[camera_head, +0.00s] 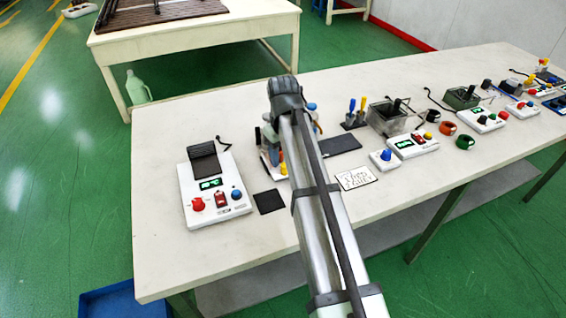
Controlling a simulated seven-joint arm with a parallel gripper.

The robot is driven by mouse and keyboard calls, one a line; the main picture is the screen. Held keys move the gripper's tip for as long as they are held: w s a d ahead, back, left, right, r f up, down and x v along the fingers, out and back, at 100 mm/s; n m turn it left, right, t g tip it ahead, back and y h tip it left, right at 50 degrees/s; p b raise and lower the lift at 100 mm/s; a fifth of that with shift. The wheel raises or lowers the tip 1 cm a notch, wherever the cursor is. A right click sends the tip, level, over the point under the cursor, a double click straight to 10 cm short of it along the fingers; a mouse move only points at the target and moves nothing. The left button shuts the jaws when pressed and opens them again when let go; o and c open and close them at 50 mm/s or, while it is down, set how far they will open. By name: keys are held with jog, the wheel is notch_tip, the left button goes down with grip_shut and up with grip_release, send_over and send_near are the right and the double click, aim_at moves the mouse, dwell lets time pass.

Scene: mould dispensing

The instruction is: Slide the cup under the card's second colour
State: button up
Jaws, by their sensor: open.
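A small white card (356,178) with dark handwriting lies flat near the table's front edge; its words are too small to read. Behind my arm stands a unit with a white base (267,163) and red and yellow parts; most of it is hidden. No cup can be made out there. Small cup-like pieces stand farther right: an orange one (450,128), a green one (464,142) and a dark one (433,116). My arm rises across the middle to a dark grey joint. My gripper's fingers cannot be seen, hidden behind the arm.
A white device (215,210) with red and blue knobs stands at left, beside a black pad (269,202). A blue-knobbed box (384,159), a green-display device (412,146) and a grey metal tub (387,120) stand right of my arm. The table's front left is clear.

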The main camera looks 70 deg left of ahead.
notch_tip(320, 180, up, 9)
dwell(0.4)
dwell(0.4)
